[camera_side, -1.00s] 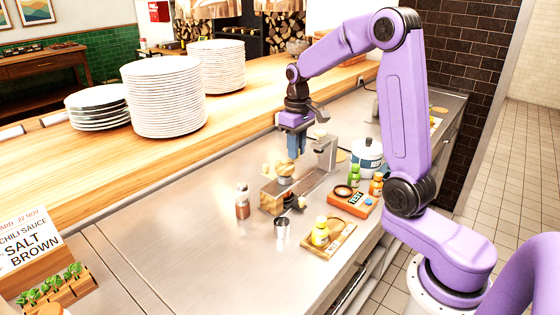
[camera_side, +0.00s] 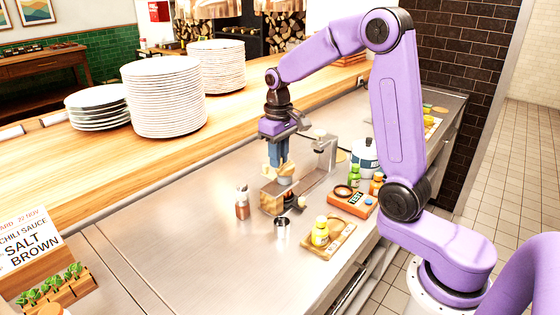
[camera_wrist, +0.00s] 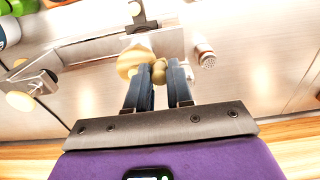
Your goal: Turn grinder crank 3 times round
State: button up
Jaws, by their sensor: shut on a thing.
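In the wrist view, a small tan crank knob (camera_wrist: 159,72) sits between the two blue fingers of my gripper (camera_wrist: 159,68). The fingers are shut on it. A larger tan round part (camera_wrist: 131,62) of the grinder is just left of the knob.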

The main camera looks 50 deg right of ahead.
jog(key=shift+w, duration=0.25)
jog(key=o, duration=0.6)
jog(key=shift+o, duration=0.2)
jog(key=shift+r, duration=0.1)
jog(key=shift+r, duration=2.9)
jog(key=shift+s, duration=0.1)
jog(key=s+a+f+n, duration=0.2)
jog(key=s+a+n, duration=0.4)
jog(key=s+a, duration=0.5)
jog(key=s+d+f+n, duration=0.1)
jog(key=s+f+n, duration=0.1)
jog(key=s, duration=0.7)
jog(key=s+d+f+n, duration=0.1)
jog(key=s+n, duration=0.3)
jog(key=s, duration=0.6)
jog(key=shift+f+n, duration=0.3)
jog(key=shift+f, duration=0.45)
